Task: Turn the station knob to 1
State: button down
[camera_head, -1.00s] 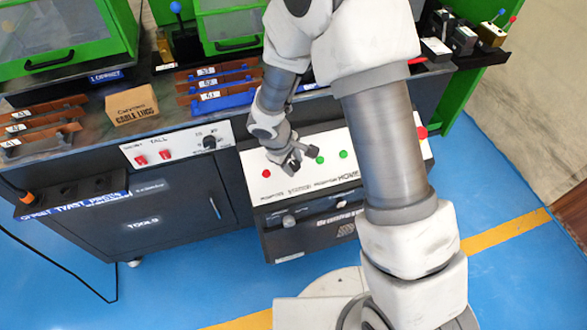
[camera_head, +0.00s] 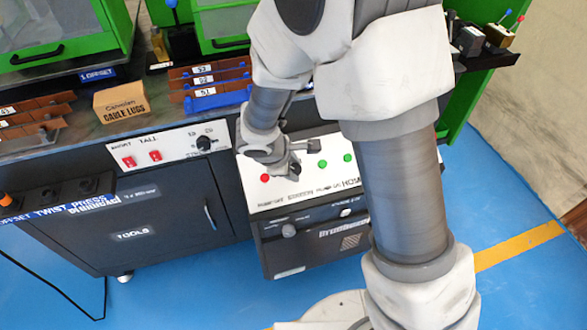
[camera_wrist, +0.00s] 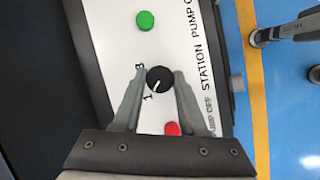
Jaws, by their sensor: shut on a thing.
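The station knob (camera_wrist: 159,79) is a round black knob with a white pointer line, on a white panel in the wrist view. A "1" is printed at its lower left and a "3" at its upper left. The pointer slants down and left, towards the "1". My gripper (camera_wrist: 160,73) has one finger on each side of the knob and is shut on it. In the head view my gripper (camera_head: 290,167) is down at the white panel (camera_head: 265,200), between the red and green buttons, and hides the knob there.
In the wrist view a green button (camera_wrist: 145,21) lies above the knob and a red button (camera_wrist: 172,128) below it, close to the right finger. A panel with a black selector (camera_head: 204,143) and red switches stands to the left. Blue floor is open in front.

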jog(key=shift+c, duration=2.2)
grip_release()
jog(key=shift+r, duration=0.1)
jog(key=p+v, duration=0.6)
jog(key=v, duration=1.1)
jog(key=shift+p, duration=0.4)
jog(key=shift+s+a+r, duration=0.1)
jog(key=shift+a, duration=0.05)
